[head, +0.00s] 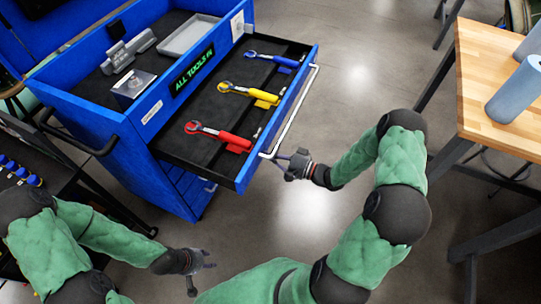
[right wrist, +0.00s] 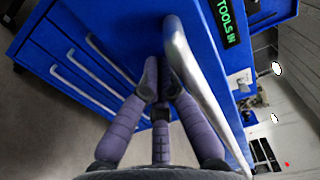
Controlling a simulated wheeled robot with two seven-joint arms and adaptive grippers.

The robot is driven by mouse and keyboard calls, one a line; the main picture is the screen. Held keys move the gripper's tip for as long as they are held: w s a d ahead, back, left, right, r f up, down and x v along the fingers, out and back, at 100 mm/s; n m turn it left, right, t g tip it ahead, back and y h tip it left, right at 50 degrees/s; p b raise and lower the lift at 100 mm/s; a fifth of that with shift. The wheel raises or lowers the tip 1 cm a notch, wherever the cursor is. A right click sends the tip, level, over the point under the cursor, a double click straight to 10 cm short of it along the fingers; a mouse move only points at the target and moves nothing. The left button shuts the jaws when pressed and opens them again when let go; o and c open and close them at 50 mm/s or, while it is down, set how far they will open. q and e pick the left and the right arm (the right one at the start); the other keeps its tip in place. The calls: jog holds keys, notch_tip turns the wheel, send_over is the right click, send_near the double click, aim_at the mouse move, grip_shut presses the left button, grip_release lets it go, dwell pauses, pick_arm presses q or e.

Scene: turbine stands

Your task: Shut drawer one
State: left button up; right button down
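The top drawer (head: 180,158) of the blue tool cabinet is pulled out and looks like drawer one. Red (head: 220,136), yellow (head: 250,93) and blue (head: 272,60) wrenches lie on its dark liner. A silver bar handle (head: 296,108) runs along its front; it also shows in the right wrist view (right wrist: 205,85). My right gripper (head: 280,158) is at the handle's near end. In the right wrist view its fingertips (right wrist: 161,78) nearly meet, and the bar crosses in front of one finger. Contact is unclear. My left gripper (head: 207,274) is open and empty, low in front of the cabinet.
A green-lettered "ALL TOOLS IN" sign (head: 193,70) is on the cabinet above the drawer. Closed drawers with bar handles lie below. A wooden table (head: 480,75) with blue-grey cylinders stands at right. A dark rack is at left. The floor between cabinet and table is clear.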

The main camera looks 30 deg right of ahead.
jog(key=shift+w+a, duration=0.1)
send_near(185, 123)
jog(key=w+a+b, duration=0.1)
jog(key=f+b, duration=0.1)
jog(key=shift+w+a+f+b, duration=0.15)
jog(key=shift+w+a+b, duration=0.25)
jog(key=b+x, duration=0.1)
jog(key=x, duration=0.5)
jog(key=shift+w+a, duration=0.15)
jog(key=shift+w, duration=0.15)
jog(key=shift+w+a+b, duration=0.25)
jog(key=shift+w+b, duration=0.05)
jog(key=shift+w, duration=0.05)
pick_arm(q)
jog(key=f, duration=0.1)
jog(key=w+a+f, duration=0.1)
jog(key=f, duration=0.2)
jog(key=shift+w+a+f, duration=0.15)
jog(key=shift+w+a, duration=0.05)
jog(key=shift+w, duration=0.05)
pick_arm(e)
jog(key=shift+r, duration=0.25)
jog(key=shift+r, duration=0.1)
